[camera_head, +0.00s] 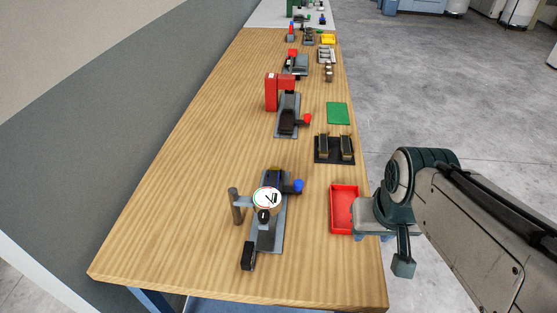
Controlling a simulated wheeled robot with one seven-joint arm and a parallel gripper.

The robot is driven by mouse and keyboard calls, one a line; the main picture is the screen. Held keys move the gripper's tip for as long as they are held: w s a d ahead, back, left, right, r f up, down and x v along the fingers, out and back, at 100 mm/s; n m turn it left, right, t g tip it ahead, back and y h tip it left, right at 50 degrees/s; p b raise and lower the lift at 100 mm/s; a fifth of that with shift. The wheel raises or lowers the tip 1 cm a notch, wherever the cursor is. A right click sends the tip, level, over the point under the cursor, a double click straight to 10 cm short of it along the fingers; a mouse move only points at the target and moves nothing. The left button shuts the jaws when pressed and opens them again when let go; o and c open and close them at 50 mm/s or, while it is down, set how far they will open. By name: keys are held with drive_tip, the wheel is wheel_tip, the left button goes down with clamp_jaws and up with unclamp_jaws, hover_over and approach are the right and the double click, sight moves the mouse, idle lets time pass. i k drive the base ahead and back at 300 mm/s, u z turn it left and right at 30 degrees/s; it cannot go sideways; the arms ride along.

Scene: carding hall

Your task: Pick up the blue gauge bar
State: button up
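I cannot make out a blue gauge bar for certain. A blue patch (358,238) shows just under my gripper (372,232), and I cannot tell whether it is a bar or part of the gripper. My gripper is over the right table edge, beside the right wall of a red tray (334,212). Its fingers are mostly hidden by its own body, so its opening does not show. A dial gauge (267,198) stands on a grey base left of the tray, with a blue knob (298,185) at its right side.
Behind the red tray are a black stand (334,158) with two brass-coloured blocks, a green mat (338,113) and a red-and-grey device (272,92). Several small fixtures stand farther back. The left side of the wooden table (185,180) is clear.

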sight(273, 179)
drive_tip(key=k, duration=0.5)
drive_tip(key=z, duration=1.9)
drive_tip(key=k, duration=0.95)
drive_tip(key=u, duration=1.8)
drive_tip(key=i, duration=1)
drive_tip(key=u, duration=0.05)
